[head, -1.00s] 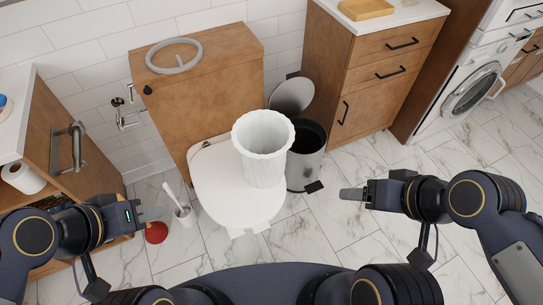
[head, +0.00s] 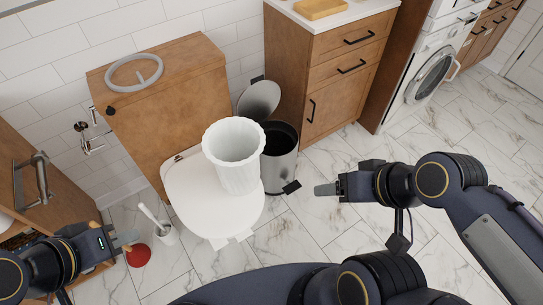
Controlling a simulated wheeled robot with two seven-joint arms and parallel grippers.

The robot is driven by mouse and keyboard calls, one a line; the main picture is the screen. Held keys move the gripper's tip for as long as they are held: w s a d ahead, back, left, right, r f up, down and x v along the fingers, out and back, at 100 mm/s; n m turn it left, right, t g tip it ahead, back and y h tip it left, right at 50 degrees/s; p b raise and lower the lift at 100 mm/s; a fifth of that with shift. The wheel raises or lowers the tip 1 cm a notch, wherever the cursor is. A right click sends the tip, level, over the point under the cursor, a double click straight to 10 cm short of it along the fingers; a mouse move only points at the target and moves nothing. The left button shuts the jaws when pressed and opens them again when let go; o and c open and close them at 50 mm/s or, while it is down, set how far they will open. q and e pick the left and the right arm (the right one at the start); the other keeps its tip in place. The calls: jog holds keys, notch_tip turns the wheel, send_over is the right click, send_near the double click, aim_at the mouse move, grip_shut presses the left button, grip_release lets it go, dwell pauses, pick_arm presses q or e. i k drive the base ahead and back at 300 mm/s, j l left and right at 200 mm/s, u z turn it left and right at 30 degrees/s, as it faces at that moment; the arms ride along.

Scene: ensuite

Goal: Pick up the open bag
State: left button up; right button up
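The open bag (head: 236,160) is white with a wavy rim and stands upright on the closed white toilet lid (head: 190,195), its mouth facing up. My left gripper (head: 127,238) is at the lower left, near the red plunger and well apart from the bag. My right gripper (head: 322,190) is to the right of the bag, above the floor, pointing left and not touching it. Both grippers hold nothing that I can see. Their fingers overlap from this angle, so their opening is hidden.
A pedal bin (head: 279,165) with its lid up stands just right of the bag. A toilet brush (head: 165,232) and a red plunger (head: 138,256) stand left of the toilet. A wooden cabinet (head: 330,90) is behind right. The marble floor (head: 330,230) at right is clear.

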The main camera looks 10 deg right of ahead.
aim_at(235, 145)
jog(key=i+j, duration=0.1)
jog(key=j, duration=0.3)
jog(key=i+j, duration=0.15)
jog(key=j, duration=0.25)
jog(key=i+j+z, duration=0.1)
jog(key=j, duration=0.25)
jog(key=i+j, duration=0.1)
jog(key=j, duration=0.3)
